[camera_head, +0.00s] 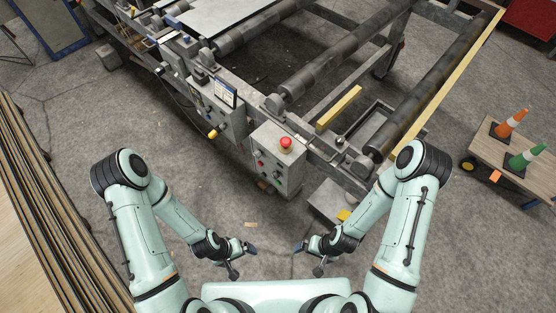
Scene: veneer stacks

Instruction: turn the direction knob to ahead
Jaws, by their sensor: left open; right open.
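A grey control box (291,178) with a red mushroom button (285,143) on top is mounted on the roller conveyor's near side. Its front face carries small red and green buttons. Left of it, a grey panel (204,100) has a small display (225,92), dark round controls and a yellow-ended part (212,134). Which control is the direction knob, and its setting, are too small to tell. My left gripper (244,260) is open and empty, over the floor before the control box. My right gripper (308,259) is open and empty, to its right. Both are apart from the controls.
The conveyor's rollers (335,57) run behind the controls, with a pale sheet (215,14) at upper left. Stacked boards (35,190) lie at left. A wooden cart (488,150) with an orange cone (510,122) and a green cone (525,157) stands at right.

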